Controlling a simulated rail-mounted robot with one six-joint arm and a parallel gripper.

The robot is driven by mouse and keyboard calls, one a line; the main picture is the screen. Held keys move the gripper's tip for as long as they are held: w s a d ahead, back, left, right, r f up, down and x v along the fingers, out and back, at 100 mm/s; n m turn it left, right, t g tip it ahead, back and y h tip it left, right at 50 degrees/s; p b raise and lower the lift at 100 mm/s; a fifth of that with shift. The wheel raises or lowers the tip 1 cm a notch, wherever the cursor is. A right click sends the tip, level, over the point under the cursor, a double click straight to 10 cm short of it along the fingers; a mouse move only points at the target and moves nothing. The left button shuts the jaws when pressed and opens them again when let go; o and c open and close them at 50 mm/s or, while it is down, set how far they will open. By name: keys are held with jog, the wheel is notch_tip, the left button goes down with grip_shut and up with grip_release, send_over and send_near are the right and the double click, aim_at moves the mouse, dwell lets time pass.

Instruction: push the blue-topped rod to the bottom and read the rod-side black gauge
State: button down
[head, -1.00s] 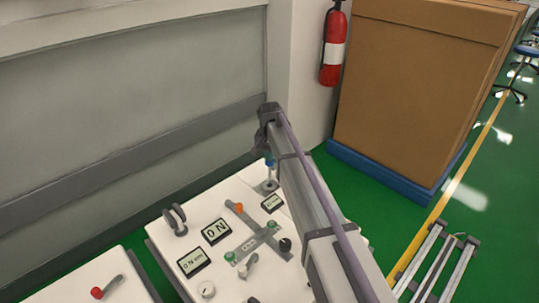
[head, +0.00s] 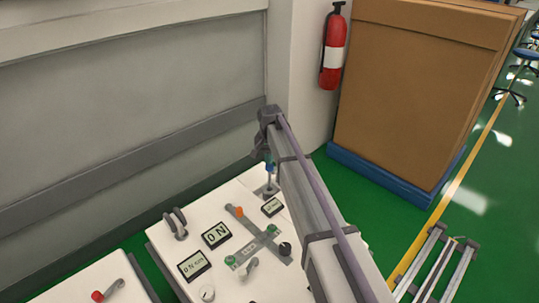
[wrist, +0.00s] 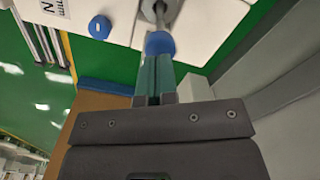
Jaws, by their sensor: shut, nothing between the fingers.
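The blue-topped rod (head: 269,168) stands upright on the far part of the white panel (head: 205,208). In the wrist view its blue top (wrist: 160,43) sits right at the tips of my fingers, with the metal rod beyond it. My gripper (head: 268,156) is shut and empty, above the blue top. Whether the tips touch it, I cannot tell. The black-framed gauge nearest the rod (head: 272,207) lies just in front of the rod's base; its reading is too small to make out. My arm covers the panel's right part.
Two larger gauges (head: 216,235) (head: 195,265) lie nearer. A grey cross-shaped fixture with an orange knob (head: 239,212), a black knob (head: 285,249) and a grey clamp (head: 175,222) also stand on the panel. A wall (head: 130,110) rises behind; a large brown box (head: 410,95) stands right.

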notch_tip(320, 180, up, 6)
jog(key=p, duration=0.5)
jog(key=shift+f, duration=0.3)
jog(key=shift+s+n, duration=0.15)
jog(key=shift+n, duration=0.35)
jog(key=s+d+r+n+p, duration=0.1)
jog(key=s+d+r+p, duration=0.2)
jog(key=s, duration=0.8)
jog(key=s+d+r+n+p, duration=0.1)
jog(key=s+d+r+p, duration=0.2)
jog(key=s, duration=0.8)
jog(key=s+d+r+n+p, duration=0.1)
jog(key=s+d+r+p, duration=0.3)
jog(key=s, duration=0.7)
jog(key=shift+r+p, duration=0.35)
jog(key=shift+r, duration=0.2)
